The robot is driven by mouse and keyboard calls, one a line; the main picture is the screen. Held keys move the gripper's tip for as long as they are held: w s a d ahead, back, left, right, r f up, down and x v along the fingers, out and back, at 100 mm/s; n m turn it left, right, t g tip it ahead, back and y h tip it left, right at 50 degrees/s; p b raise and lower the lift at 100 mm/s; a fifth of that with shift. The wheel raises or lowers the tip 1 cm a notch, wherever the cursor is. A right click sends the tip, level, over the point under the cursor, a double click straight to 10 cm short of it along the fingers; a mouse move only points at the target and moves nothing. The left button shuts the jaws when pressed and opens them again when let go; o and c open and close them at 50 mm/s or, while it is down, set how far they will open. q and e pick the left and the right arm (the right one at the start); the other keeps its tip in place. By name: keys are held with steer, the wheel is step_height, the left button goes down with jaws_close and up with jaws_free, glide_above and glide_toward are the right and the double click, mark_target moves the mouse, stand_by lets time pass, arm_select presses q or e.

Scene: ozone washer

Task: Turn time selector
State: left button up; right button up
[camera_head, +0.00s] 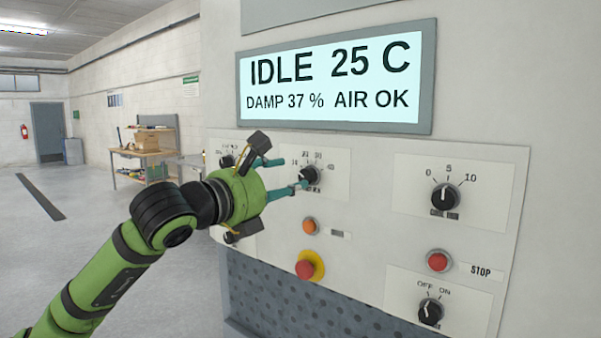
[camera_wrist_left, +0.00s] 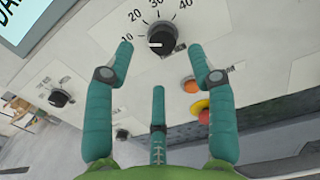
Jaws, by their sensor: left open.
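A black selector knob (camera_head: 309,175) with a scale marked 10 to 40 sits on the upper row of the white control panel; its small label is not readable. The same knob (camera_wrist_left: 162,38) shows at the top of the left wrist view, its white mark pointing left, toward the 10 side. My left gripper (camera_head: 291,172) is open just in front and to the left of this knob. In the left wrist view the teal fingers of my left gripper (camera_wrist_left: 160,66) are spread, with the knob beyond their tips; I cannot tell whether any finger touches it.
A display (camera_head: 336,78) above reads IDLE 25 C, DAMP 37 %, AIR OK. To the right are a 0-5-10 knob (camera_head: 445,197), a red STOP button (camera_head: 439,261) and an OFF/ON knob (camera_head: 431,312). Below are an orange button (camera_head: 310,226) and a red emergency button (camera_head: 306,268).

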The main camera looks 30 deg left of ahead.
mark_target(304, 177)
arm_select(q)
steer(key=w+p, duration=0.2)
steer(key=w, duration=0.2)
steer(key=shift+w+d+r+p, duration=0.15)
steer(key=shift+w+d+p, duration=0.1)
steer(key=shift+p, duration=0.15)
steer(key=shift+w+f+p, duration=0.2)
steer(key=shift+w+p, duration=0.15)
steer(key=shift+w, duration=0.25)
jaws_close()
